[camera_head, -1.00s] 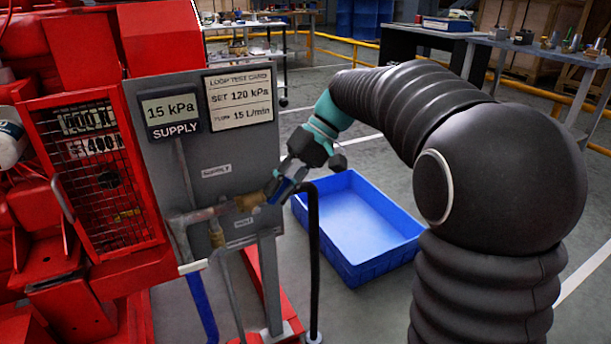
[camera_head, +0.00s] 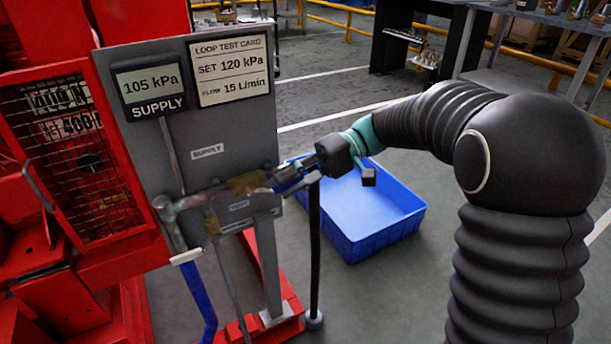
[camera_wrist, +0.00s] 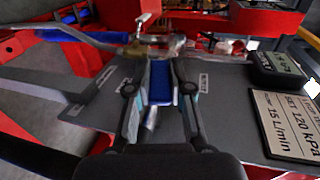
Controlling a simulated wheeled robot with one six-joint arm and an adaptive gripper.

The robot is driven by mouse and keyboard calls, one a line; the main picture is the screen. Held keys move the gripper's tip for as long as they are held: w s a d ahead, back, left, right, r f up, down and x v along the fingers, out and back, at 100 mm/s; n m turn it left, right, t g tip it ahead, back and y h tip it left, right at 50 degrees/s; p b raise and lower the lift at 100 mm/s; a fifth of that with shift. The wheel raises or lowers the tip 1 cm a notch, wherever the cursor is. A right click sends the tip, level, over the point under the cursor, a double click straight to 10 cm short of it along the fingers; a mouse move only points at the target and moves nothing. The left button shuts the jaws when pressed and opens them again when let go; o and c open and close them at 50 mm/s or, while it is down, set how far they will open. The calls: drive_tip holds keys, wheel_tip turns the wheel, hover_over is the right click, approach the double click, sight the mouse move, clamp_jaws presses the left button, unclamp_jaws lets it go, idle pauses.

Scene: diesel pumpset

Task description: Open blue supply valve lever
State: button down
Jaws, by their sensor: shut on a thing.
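The blue supply valve lever (camera_head: 284,181) sits at the right end of the brass valve (camera_head: 247,183) on the grey panel's pipework. My gripper (camera_head: 291,182) is shut on the lever, with my arm reaching in from the right. In the wrist view the blue lever (camera_wrist: 160,82) shows between the two fingers of my gripper (camera_wrist: 160,88). The fingers hide part of the lever, so its exact angle is hard to tell. The supply display (camera_head: 151,86) above reads 105 kPa. The test card (camera_head: 229,71) beside it reads SET 120 kPa, 15 L/min.
A black upright post (camera_head: 314,250) stands just right of the valve, close to my gripper. A blue crate (camera_head: 375,246) lies on the floor behind it. Red pumpset machinery (camera_head: 50,190) with a mesh guard fills the left. Open floor lies beyond the crate.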

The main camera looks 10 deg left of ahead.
drive_tip(key=shift+f, duration=0.1)
idle(0.3)
drive_tip(key=c, duration=1)
unclamp_jaws()
drive_tip(key=shift+s+a, duration=0.1)
drive_tip(key=shift+c, duration=0.2)
drive_tip(key=v, duration=0.7)
drive_tip(key=shift+w+d, duration=0.25)
drive_tip(key=shift+w, duration=0.05)
